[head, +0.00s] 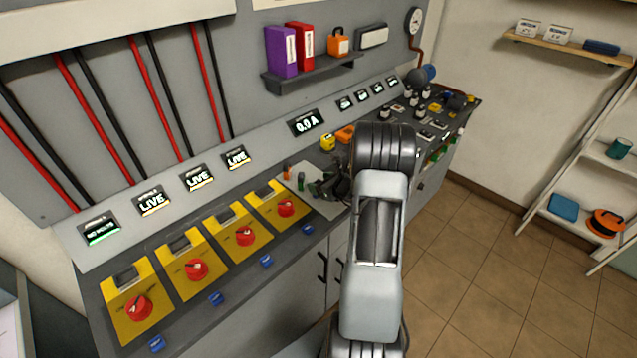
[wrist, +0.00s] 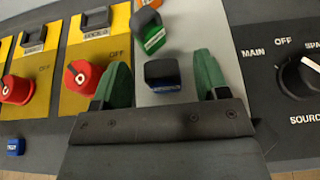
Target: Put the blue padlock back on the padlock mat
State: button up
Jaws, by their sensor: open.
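The blue padlock (wrist: 162,76), dark on top with a blue labelled face, sits on the pale grey padlock mat (wrist: 182,55) in the wrist view. It lies between the green-tipped fingers of my gripper (wrist: 161,84), which is open with a gap on each side of the padlock. A green padlock (wrist: 151,33) and an orange one, cut off at the top edge, are on the mat beyond it. In the head view, my gripper (head: 328,186) is over the mat (head: 322,205), and the blue padlock cannot be made out there.
Yellow panels with red knobs (head: 246,236) line the bench left of the mat, with small blue pieces (head: 266,261) at their front. A dark panel with a black selector knob (wrist: 303,73) is right of the mat. A yellow item (head: 328,142) stands behind.

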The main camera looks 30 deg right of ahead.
jog(key=b+v, duration=0.1)
jog(key=v, duration=0.9)
jog(key=s+a+r+n+g+y, duration=0.1)
jog(key=a+r+n+g+y, duration=0.15)
jog(key=a+n, duration=0.65)
jog(key=s+a+r+n+g+y, duration=0.2)
jog(key=a+r+n+g, duration=0.2)
jog(key=a+n, duration=0.5)
jog(key=s+a+r+n+g+h, duration=0.1)
jog(key=s+a+r+n+h, duration=0.1)
jog(key=n, duration=0.6)
jog(key=s+a+r+n+g+h, duration=0.1)
jog(key=s+a+r+n+h, duration=0.2)
jog(key=s+a+n+h, duration=0.2)
jog(key=s+a+n, duration=0.1)
jog(key=s+n, duration=0.2)
jog(key=shift+s+r, duration=0.2)
jog(key=shift+r, duration=0.1)
jog(key=shift+g, duration=0.25)
